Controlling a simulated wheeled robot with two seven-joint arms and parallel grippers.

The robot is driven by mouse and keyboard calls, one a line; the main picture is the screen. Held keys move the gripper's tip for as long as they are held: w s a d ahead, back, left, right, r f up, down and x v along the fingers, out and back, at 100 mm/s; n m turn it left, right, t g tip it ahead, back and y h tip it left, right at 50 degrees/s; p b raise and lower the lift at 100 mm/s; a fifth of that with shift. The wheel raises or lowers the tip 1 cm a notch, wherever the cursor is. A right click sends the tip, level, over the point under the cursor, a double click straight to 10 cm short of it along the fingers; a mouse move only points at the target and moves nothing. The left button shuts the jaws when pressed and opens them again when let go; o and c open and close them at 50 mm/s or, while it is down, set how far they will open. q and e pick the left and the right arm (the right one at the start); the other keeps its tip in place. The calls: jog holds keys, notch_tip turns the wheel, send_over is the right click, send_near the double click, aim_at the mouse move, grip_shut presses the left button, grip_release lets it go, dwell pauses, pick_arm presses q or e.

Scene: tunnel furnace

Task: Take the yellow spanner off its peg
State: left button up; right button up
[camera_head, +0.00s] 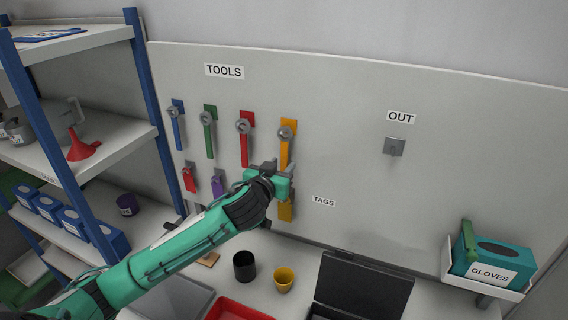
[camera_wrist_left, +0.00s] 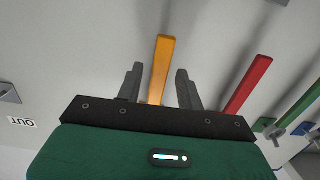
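The yellow spanner (camera_head: 284,152) hangs upright on the tool board, its grey head at the peg on top. My left gripper (camera_head: 279,168) is at the lower end of its handle. In the left wrist view the yellow handle (camera_wrist_left: 162,60) shows between the two spread fingers (camera_wrist_left: 159,74), with a gap on each side. The left gripper is open. I cannot tell how deep the handle sits between the fingers. The gripper hides the handle's lower end in the head view. My right gripper is not in view.
A red spanner (camera_head: 244,145) hangs close to the left, then green (camera_head: 209,135) and blue (camera_head: 176,130) ones. An empty peg plate (camera_head: 395,147) sits under the OUT label. A yellow tag (camera_head: 286,212) hangs below the gripper. Cups and a black case (camera_head: 365,285) stand below.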

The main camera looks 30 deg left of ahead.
aim_at(284, 160)
pick_arm(q)
jog(key=c, duration=0.7)
jog(key=shift+r+p, duration=0.3)
jog(key=shift+r, duration=0.05)
jog(key=shift+s+d+r+p, duration=0.1)
jog(key=shift+s+r+p, duration=0.1)
jog(key=shift+s, duration=0.65)
jog(key=shift+s+d+r+p, duration=0.1)
jog(key=shift+s+r, duration=0.05)
jog(key=shift+s, duration=0.7)
jog(key=shift+s+d, duration=0.15)
jog(key=shift+s, duration=3.4)
